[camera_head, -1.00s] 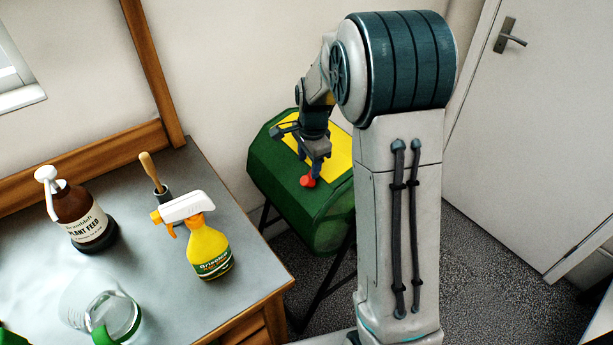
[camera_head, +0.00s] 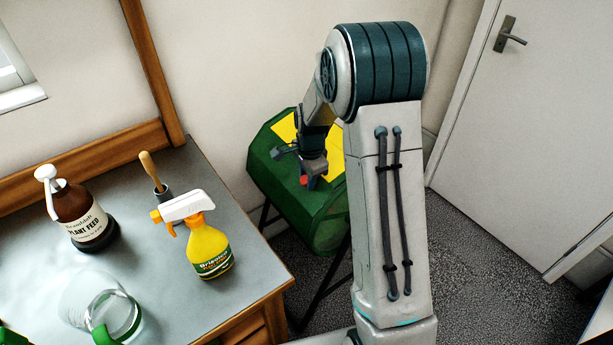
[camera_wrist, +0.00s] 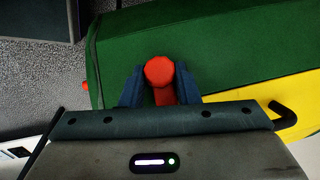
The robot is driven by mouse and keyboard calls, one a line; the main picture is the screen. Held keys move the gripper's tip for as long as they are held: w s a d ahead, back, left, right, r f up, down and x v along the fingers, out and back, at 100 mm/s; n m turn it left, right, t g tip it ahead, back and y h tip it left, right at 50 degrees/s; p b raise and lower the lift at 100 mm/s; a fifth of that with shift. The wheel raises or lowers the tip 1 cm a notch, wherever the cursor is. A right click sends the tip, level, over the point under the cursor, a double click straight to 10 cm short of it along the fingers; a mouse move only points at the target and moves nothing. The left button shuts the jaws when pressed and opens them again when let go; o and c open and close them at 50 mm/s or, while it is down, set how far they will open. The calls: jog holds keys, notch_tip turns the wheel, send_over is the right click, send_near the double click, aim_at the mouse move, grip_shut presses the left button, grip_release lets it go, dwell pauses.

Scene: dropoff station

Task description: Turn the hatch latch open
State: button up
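The hatch is a green box (camera_head: 318,220) with a yellow panel (camera_head: 337,160) on its sloped top. It stands behind the desk, partly hidden by my arm. The red latch handle (camera_head: 308,181) shows at my gripper (camera_head: 312,170). In the wrist view the red handle's round end (camera_wrist: 159,71) sits between the two blue fingers of my gripper (camera_wrist: 161,82). The handle's lower part is hidden by the gripper body.
A small red piece (camera_wrist: 85,85) shows at the box's edge. The desk (camera_head: 160,290) at left holds a yellow spray bottle (camera_head: 208,250), a brown plant feed bottle (camera_head: 85,215), a wooden-handled tool (camera_head: 151,170) and a clear jug (camera_head: 115,315). A door (camera_head: 540,130) is at right.

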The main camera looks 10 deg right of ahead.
jog(key=shift+r+n+g+p, duration=0.1)
jog(key=shift+n+g+p, duration=0.2)
jog(key=shift+p, duration=0.05)
jog(key=shift+w+a+n+g+h+p, duration=0.15)
jog(key=shift+n+g+h+p, duration=0.15)
jog(key=shift+n+g+p, duration=0.4)
jog(key=n+g+p, duration=0.1)
jog(key=n+g+h, duration=0.1)
jog(key=n+h+p, duration=0.1)
jog(key=shift+w+a+n+g+p, duration=0.1)
jog(key=shift+w+n+g+p, duration=0.15)
jog(key=shift+n+g+p, duration=0.15)
jog(key=n+h, duration=0.1)
jog(key=n+g+h, duration=0.2)
jog(key=n, duration=0.1)
jog(key=shift+w+a+f, duration=0.15)
jog(key=shift+a+f, duration=0.1)
jog(key=shift+f, duration=0.15)
jog(key=shift+a+f+n+g+h+b, duration=0.15)
jog(key=shift+n+g+h+b, duration=0.35)
jog(key=shift+n+h, duration=1.35)
jog(key=shift+n, duration=0.25)
